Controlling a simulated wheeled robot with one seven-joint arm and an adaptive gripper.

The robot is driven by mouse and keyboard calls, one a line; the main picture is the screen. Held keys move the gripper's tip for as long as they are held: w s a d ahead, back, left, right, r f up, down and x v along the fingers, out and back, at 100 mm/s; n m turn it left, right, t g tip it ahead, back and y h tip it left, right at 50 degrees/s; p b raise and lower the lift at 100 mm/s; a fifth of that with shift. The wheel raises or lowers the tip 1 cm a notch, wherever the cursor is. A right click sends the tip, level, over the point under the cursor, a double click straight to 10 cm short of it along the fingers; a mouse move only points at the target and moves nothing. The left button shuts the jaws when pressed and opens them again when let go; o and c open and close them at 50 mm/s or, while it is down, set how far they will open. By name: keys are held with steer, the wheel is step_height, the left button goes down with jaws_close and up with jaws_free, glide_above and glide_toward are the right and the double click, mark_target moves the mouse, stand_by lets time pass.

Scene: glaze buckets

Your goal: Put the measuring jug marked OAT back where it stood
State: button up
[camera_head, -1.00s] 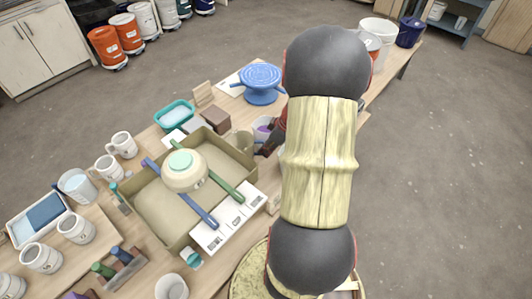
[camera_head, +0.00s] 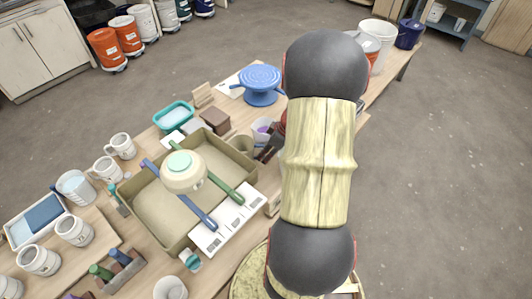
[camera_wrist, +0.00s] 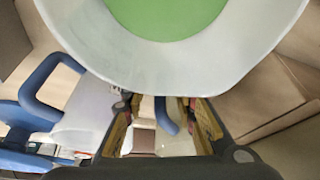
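Several pale mugs or jugs with handles stand at the left of the table in the head view, one at the back (camera_head: 122,146) and one at the front (camera_head: 38,260). Their marks are too small to read, so I cannot tell which is OAT. In the wrist view, a white vessel with a green inside (camera_wrist: 165,15) fills the top, very close. My gripper (camera_wrist: 165,105) is below its rim, which covers the fingertips. The fingers stand apart with background between them. I cannot tell whether they grip the vessel. In the head view my arm mostly hides the gripper.
A purple-filled cup (camera_head: 261,127), an olive cup (camera_head: 242,144) and a blue turntable (camera_head: 261,84) stand close to my gripper. White cards (camera_head: 225,232) lie at the tray's right front.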

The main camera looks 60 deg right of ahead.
steer(key=shift+s+d+r+p, duration=0.1)
steer(key=shift+r+p, duration=0.2)
steer(key=shift+r, duration=0.1)
steer(key=p+v, duration=0.3)
steer(key=v, duration=0.8)
steer(key=w+a+r, duration=0.3)
steer(key=a+r, duration=0.3)
steer(key=a, duration=0.4)
steer(key=w+a+r, duration=0.4)
steer(key=a+r, duration=0.3)
steer(key=a, duration=0.3)
steer(key=s+a+r+m, duration=0.1)
steer(key=s+a+r, duration=0.2)
steer(key=a, duration=0.5)
steer(key=s+a+r+m+t+h, duration=0.1)
steer(key=s+a+r, duration=0.2)
steer(key=a, duration=0.6)
steer(key=shift+s+r, duration=0.25)
steer(key=shift+s, duration=0.5)
